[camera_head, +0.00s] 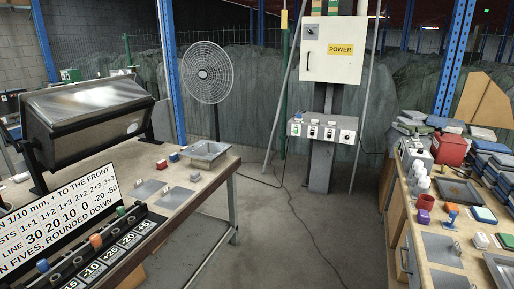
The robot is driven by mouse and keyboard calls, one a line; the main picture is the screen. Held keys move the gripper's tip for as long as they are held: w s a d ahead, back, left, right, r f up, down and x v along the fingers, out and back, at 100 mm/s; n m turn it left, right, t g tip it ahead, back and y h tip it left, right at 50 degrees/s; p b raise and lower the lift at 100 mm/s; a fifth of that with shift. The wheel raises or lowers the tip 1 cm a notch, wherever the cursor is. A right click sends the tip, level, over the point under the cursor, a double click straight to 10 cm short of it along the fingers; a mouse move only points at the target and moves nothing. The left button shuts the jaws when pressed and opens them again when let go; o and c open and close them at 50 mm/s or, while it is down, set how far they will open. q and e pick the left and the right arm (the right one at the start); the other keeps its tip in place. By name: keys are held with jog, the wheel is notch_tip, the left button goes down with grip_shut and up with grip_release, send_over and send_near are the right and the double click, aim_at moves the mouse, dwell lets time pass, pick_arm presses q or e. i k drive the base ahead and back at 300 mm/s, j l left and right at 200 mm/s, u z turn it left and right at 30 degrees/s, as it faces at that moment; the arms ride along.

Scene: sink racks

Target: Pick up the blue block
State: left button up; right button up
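A small blue block (174,156) sits on the left wooden workbench (140,172), just left of a grey metal tray (207,153). A small red block (161,164) is beside it, nearer to me. A grey block (195,177) lies nearer the bench's right edge. Other blue items show: a blue piece (42,265) at the black rack on the left bench, and a blue upright piece (452,213) on the right bench. I cannot tell the exact shapes of these. Neither of my grippers is in view.
The black rack (100,250) has numbered labels and a white sign (55,220). Metal plates lie on the left bench. The right bench (425,240) is crowded with cups, plates and coloured pieces. A fan (208,72) and a power cabinet (333,50) stand behind. The floor between the benches is mostly clear, with a cable.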

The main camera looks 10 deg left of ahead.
aim_at(175, 156)
jog(key=i+z, duration=0.1)
jog(key=i, duration=1.2)
jog(key=i+j+z, duration=0.1)
jog(key=i, duration=1.15)
jog(key=i+u, duration=0.15)
jog(key=i, duration=1.75)
jog(key=i+j+u, duration=0.1)
jog(key=i+u, duration=0.7)
jog(key=i+l+u, duration=0.2)
jog(key=i+u, duration=0.2)
jog(key=i+j+u, duration=0.1)
jog(key=i+u, duration=0.35)
jog(key=i+l+u, duration=0.1)
jog(key=i+u, duration=0.4)
jog(key=i+l+u, duration=0.25)
jog(key=i+u, duration=0.2)
